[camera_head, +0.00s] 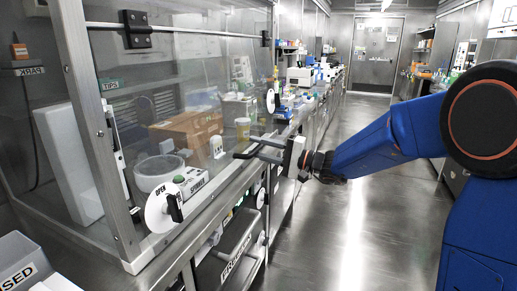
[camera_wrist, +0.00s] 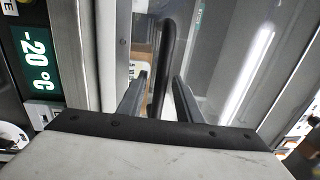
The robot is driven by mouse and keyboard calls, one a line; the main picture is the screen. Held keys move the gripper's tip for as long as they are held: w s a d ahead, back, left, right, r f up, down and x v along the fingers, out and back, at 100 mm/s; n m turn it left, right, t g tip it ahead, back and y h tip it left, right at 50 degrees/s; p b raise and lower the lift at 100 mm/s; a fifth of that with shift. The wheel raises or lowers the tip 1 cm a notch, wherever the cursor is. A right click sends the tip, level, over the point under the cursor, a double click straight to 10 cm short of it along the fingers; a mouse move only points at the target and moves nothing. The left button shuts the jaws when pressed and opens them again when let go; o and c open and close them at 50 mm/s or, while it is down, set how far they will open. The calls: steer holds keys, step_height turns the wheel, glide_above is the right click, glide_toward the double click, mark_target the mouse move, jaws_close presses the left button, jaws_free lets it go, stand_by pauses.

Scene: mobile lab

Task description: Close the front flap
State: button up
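The front flap (camera_head: 200,75) is a clear panel hung from dark hinges along a bar at the top of the cabinet's front. I cannot tell exactly where its lower edge lies. My gripper (camera_head: 247,149) is at the cabinet's front side, with its fingers pointing left toward the clear panel. In the wrist view, a curved black handle (camera_wrist: 167,45) passes between the two fingers of my gripper (camera_wrist: 160,78). The fingers stand apart, with a visible gap on the handle's left, so it does not look clamped. The handle's lower end is hidden.
A white dial (camera_head: 157,213) marked OPEN stands at the cabinet's front. A white bowl-like device (camera_head: 158,172) and a cardboard box (camera_head: 187,128) show through the clear panels. A grey bin (camera_head: 22,262) is at lower left. The aisle floor (camera_head: 345,225) is clear.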

mark_target(245, 147)
steer(key=shift+c, duration=0.6)
jaws_close()
steer(key=shift+f+x, duration=0.2)
steer(key=shift+x, duration=0.7)
steer(key=shift+f+x, duration=0.25)
steer(key=shift+x, duration=0.6)
steer(key=shift+o, duration=0.6)
jaws_free()
steer(key=shift+w+a, duration=0.1)
steer(key=shift+a, duration=0.1)
